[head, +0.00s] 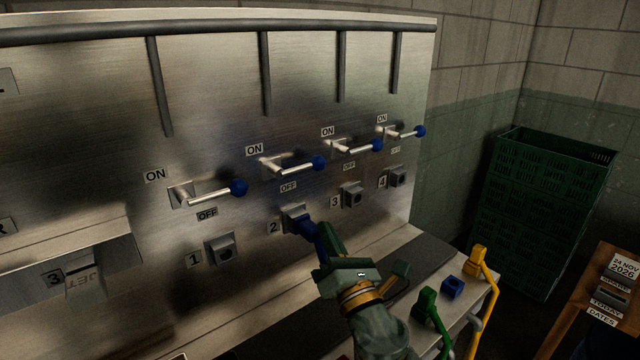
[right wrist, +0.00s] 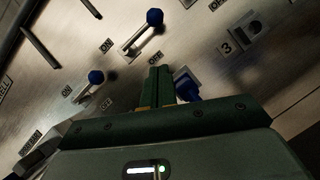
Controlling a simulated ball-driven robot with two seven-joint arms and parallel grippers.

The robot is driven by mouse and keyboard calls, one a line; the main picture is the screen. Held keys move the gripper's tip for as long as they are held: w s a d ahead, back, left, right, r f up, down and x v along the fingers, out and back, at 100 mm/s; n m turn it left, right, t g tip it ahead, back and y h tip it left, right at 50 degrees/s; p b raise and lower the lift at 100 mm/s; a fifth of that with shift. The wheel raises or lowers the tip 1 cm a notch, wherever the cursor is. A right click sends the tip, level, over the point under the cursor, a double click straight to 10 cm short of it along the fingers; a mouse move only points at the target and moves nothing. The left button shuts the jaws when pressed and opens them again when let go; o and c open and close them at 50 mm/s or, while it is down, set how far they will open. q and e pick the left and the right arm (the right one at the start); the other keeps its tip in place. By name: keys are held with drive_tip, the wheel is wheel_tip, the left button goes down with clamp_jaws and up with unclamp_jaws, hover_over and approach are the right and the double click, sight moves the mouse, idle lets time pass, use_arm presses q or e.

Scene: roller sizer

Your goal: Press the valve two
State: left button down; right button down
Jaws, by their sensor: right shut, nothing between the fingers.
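The block labelled 2 (head: 293,217) is mounted on the metal panel, with a blue piece (head: 305,230) sticking out of its front. My right gripper (head: 328,238) is shut and empty, its green fingers close in front of the blue piece. In the right wrist view the shut fingers (right wrist: 158,84) lie just left of the blue piece (right wrist: 187,86); I cannot tell whether they touch. Above label 2 is a lever with a blue knob (head: 318,163), between ON and OFF labels. My left gripper is not in view.
Similar blocks labelled 1 (head: 220,250), 3 (head: 351,195) and 4 (head: 396,177) flank it. A ledge below carries a loose blue block (head: 452,286), a green handle (head: 428,303) and a yellow handle (head: 480,263). Green crates (head: 545,210) stand at right.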

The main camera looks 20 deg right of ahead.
sight(302, 168)
drive_tip(key=w+r+p, duration=0.2)
drive_tip(key=w+r, duration=0.4)
drive_tip(key=w, duration=0.1)
drive_tip(key=shift+w+d+p, duration=0.3)
drive_tip(key=shift+w+d, duration=0.05)
drive_tip(key=shift+f, duration=0.1)
